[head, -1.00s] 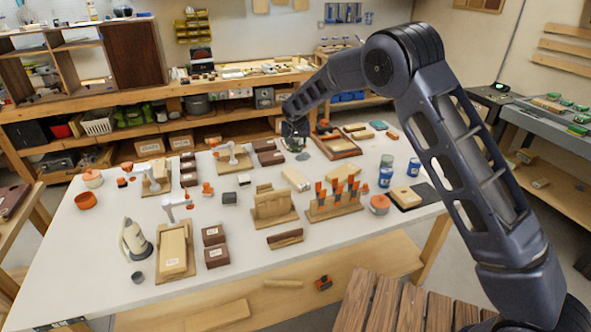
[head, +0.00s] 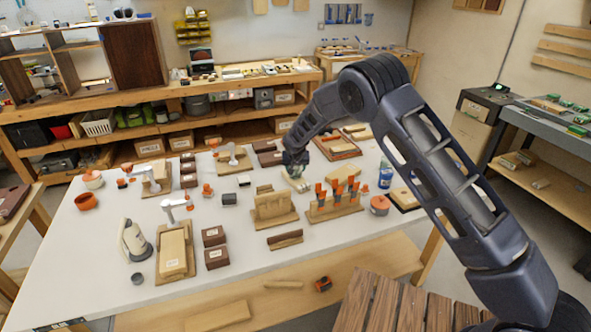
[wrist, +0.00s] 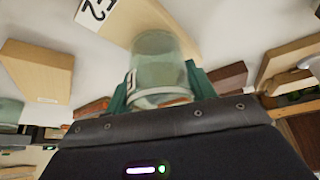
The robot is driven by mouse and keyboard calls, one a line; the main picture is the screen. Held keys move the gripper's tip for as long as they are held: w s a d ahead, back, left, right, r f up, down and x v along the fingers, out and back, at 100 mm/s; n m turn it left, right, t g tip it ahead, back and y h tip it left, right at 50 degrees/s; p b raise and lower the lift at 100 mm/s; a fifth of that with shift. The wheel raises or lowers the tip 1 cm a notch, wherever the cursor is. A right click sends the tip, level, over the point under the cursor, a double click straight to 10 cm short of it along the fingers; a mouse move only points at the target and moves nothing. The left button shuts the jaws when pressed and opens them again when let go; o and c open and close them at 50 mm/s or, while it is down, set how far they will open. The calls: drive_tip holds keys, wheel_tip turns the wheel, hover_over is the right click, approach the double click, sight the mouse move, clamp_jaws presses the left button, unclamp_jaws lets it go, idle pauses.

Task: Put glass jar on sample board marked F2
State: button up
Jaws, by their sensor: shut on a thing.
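My gripper (wrist: 158,92) is shut on a clear glass jar (wrist: 158,50), with its green fingers on either side of the jar. The wrist view shows a pale wooden board (wrist: 175,14) just beyond the jar, with a white tag reading F2 (wrist: 95,12) beside its edge. The jar overlaps part of the board in that view, and I cannot tell whether they touch. In the head view my gripper (head: 296,160) is over the middle back of the white table, and the jar is small and blurred there.
A wooden stand (head: 272,208) and a rack with orange-topped items (head: 335,203) stand just in front of my gripper. A blue-labelled jar (head: 385,178) is to the right. A wooden block (wrist: 35,72) lies left in the wrist view. The table's front left (head: 85,270) is clear.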

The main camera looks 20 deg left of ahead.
drive_tip(key=shift+f, duration=0.2)
drive_tip(key=shift+f, duration=0.1)
drive_tip(key=o, duration=1.1)
drive_tip(key=v, duration=1.2)
